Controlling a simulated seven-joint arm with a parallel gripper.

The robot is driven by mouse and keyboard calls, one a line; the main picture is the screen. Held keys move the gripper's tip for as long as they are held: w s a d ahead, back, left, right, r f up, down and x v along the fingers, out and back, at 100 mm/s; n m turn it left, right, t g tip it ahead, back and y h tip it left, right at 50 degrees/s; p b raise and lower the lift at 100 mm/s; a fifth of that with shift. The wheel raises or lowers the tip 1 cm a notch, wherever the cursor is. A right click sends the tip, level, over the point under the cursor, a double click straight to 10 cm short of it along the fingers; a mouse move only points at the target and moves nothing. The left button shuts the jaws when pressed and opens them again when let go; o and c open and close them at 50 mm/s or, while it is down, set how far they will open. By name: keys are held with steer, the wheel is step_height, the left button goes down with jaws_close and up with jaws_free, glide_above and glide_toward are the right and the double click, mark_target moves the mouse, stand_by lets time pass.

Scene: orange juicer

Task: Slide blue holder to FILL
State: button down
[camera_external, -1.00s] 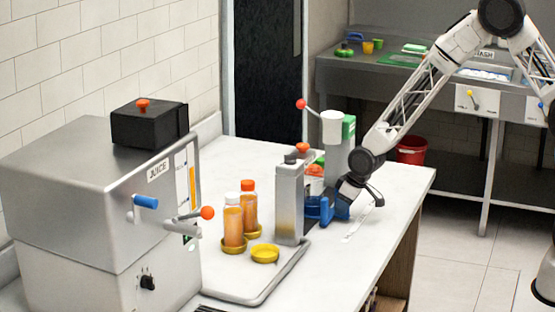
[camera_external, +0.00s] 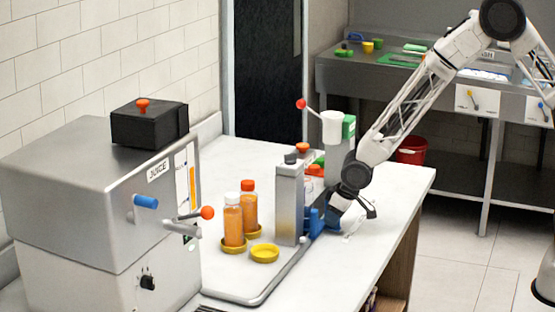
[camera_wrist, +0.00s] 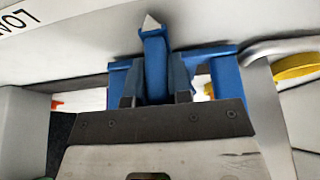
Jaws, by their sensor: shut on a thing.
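The blue holder (camera_external: 316,221) stands on the white counter, just right of the grey dispenser post, which hides part of it in the external view. In the wrist view the blue holder (camera_wrist: 154,60) fills the top middle, with an upright blue tab between my fingers. My gripper (camera_wrist: 156,88) is shut on this tab. In the external view my gripper (camera_external: 338,212) reaches down to the holder from the right. The FILL mark cannot be read in either view.
The grey dispenser post (camera_external: 289,205) stands left of the holder. Two orange bottles (camera_external: 233,222) and an empty yellow dish (camera_external: 265,253) sit on the tray (camera_external: 262,290) to its left. The juicer (camera_external: 90,200) is at far left. The counter's right edge is close to my arm.

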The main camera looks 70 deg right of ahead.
steer(key=shift+a, duration=0.45)
steer(key=c, duration=1)
jaws_free()
steer(key=shift+a, duration=0.15)
steer(key=shift+c, duration=0.2)
steer(key=shift+r, duration=0.15)
steer(key=v, duration=0.7)
steer(key=shift+s+r, duration=0.2)
steer(key=shift+r, duration=0.05)
steer(key=shift+r, duration=0.1)
